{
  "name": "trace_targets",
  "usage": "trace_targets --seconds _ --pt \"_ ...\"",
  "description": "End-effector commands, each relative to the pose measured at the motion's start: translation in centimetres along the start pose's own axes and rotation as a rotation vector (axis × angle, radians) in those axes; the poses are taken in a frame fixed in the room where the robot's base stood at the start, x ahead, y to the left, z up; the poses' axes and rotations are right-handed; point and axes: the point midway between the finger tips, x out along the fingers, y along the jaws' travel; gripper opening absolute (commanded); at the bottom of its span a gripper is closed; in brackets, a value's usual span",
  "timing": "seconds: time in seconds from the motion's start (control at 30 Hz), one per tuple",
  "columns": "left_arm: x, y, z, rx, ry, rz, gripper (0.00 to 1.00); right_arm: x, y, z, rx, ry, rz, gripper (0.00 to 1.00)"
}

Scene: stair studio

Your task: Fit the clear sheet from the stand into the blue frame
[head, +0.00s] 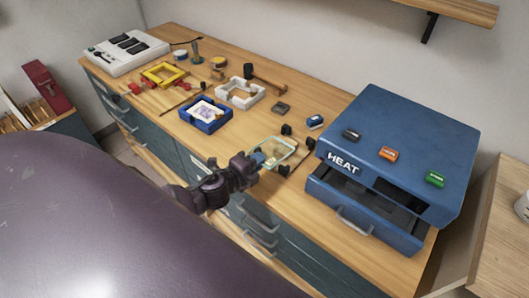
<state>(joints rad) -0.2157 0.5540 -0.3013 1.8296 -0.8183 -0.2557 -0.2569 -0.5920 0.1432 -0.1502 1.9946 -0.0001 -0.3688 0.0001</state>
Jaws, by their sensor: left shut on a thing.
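The blue frame (187,118) lies on the wooden worktop, left of my left gripper, with a pale patterned piece (205,111) inside it. My left gripper (261,160) is shut on the near left edge of the clear sheet (275,149), a small see-through pane with a pale rim. The sheet is beside the small dark posts (286,129) that look like the stand. I cannot tell whether the sheet still touches them. My right gripper is out of view.
A blue heater box marked HEAT (400,135) stands close on the right, its drawer (358,218) partly out. A white frame (240,93), a yellow frame (165,75) and a mallet (264,80) lie farther back. A small blue-topped block (315,122) sits near the heater.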

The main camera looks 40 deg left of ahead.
Motion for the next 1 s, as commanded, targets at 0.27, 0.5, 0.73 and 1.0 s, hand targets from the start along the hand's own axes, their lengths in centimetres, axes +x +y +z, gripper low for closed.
trace_targets --seconds 0.27,0.5,0.73,1.0 --pt "-3.4 -0.5 0.1 0.0 0.0 0.0 0.0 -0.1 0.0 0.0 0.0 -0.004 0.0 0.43" --pt "-6.1 -0.9 0.0 0.0 0.0 0.0 0.0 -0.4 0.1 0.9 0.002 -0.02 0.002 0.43" --pt "-7.0 -1.1 0.0 0.001 0.0 -0.002 0.0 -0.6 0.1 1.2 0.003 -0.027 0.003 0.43" --pt "-7.0 -1.1 0.0 0.001 0.0 -0.001 0.0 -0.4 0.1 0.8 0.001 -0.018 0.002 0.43"
